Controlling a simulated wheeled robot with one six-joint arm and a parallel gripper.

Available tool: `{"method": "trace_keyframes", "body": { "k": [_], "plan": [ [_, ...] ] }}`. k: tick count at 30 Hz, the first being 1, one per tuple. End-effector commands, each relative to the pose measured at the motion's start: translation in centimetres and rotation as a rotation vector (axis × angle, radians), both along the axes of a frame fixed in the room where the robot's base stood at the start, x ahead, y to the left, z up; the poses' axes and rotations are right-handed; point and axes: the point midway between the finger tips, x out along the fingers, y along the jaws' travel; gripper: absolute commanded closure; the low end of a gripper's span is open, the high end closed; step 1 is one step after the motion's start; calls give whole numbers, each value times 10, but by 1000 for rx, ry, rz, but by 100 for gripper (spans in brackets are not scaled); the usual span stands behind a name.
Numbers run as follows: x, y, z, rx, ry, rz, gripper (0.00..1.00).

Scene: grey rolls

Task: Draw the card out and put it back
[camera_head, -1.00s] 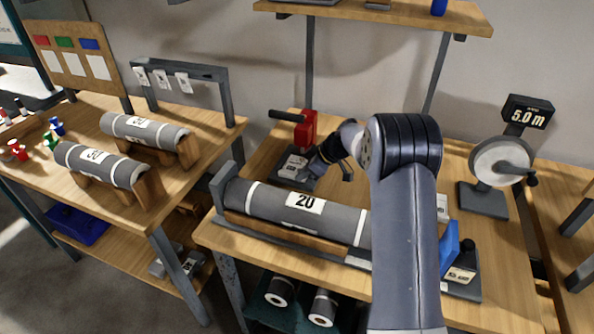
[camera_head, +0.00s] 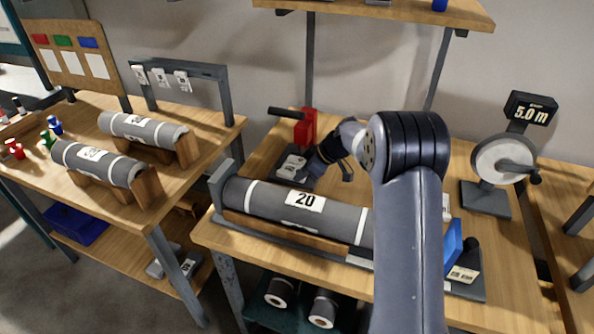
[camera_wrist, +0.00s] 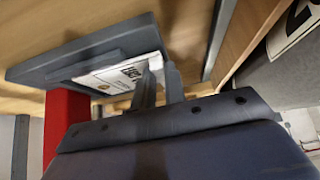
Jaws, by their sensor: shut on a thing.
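A white printed card (camera_head: 291,165) lies on the dark grey base (camera_head: 279,180) of a red lever device (camera_head: 305,128) at the back of the middle bench. My gripper (camera_head: 310,169) reaches down to its right edge. In the wrist view the two fingers (camera_wrist: 160,82) are close together at the edge of the card (camera_wrist: 115,77), shut on it. The card still lies flat against the grey plate (camera_wrist: 50,67). Its far edge is partly hidden, so I cannot tell how far it sits in its holder.
A grey roll marked 20 (camera_head: 270,203) lies in a cradle in front of my gripper. A blue-ended stand (camera_head: 453,247) with another card is at right, and a reel with a 5.0 m display (camera_head: 503,163) stands behind it. Two rolls lie on the left bench.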

Motion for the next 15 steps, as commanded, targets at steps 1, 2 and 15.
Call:
{"method": "trace_keyframes", "body": {
  "k": [1,2,15],
  "plan": [
    [-2,1,-1,0,0,0,100],
    [-3,1,-1,0,0,0,100],
    [-19,9,1,0,-1,1,100]
  ]
}}
